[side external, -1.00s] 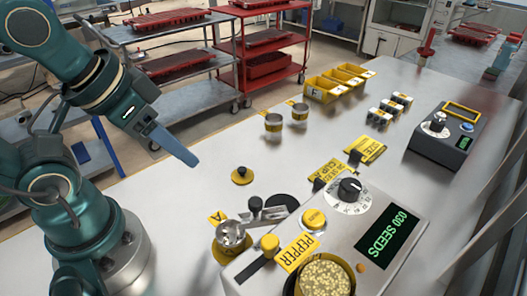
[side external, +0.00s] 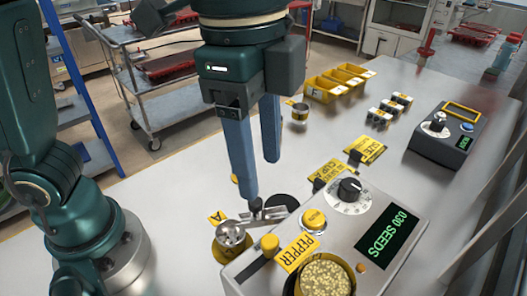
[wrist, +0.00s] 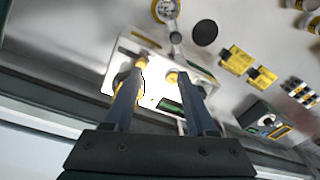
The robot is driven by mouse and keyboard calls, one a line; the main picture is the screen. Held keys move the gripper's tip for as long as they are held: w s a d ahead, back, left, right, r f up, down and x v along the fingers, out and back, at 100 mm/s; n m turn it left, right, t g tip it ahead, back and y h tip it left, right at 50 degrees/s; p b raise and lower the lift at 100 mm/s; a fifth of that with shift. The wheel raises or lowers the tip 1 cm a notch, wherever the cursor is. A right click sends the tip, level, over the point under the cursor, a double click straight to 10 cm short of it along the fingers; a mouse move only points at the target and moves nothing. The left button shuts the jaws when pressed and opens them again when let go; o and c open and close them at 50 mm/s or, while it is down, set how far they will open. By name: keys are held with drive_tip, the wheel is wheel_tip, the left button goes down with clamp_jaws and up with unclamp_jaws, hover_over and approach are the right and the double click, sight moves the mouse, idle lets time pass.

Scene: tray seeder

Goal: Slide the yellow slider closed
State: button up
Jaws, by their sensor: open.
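The yellow slider (side external: 270,243) is a round knob on the top of the grey seeder (side external: 335,215). A dark slot runs from it toward the lower left in the side external view. It also shows in the wrist view (wrist: 140,63), close to the left fingertip. My gripper (side external: 258,178) points down with its two blue fingers apart and nothing between them. In the side external view its tips are above and behind the slider, near the metal lever. In the wrist view the gripper (wrist: 162,80) overlaps the seeder. I see no contact with the slider.
A yellow button (side external: 314,218), a dial (side external: 349,189) and a pepper bowl (side external: 324,276) crowd the seeder top. A metal cup (side external: 231,234) and a lever with a black knob (side external: 256,208) stand beside it.

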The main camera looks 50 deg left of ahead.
sight(270, 241)
drive_tip(key=shift+m+g, duration=0.3)
drive_tip(key=shift+m, duration=0.5)
drive_tip(key=d+f, duration=0.1)
drive_tip(key=s+d, duration=0.1)
drive_tip(key=d+f, duration=0.1)
drive_tip(key=shift+s+d+f, duration=0.25)
drive_tip(key=shift+s+f, duration=0.05)
drive_tip(key=shift+s, duration=0.05)
drive_tip(key=shift+f, duration=2.45)
clamp_jaws()
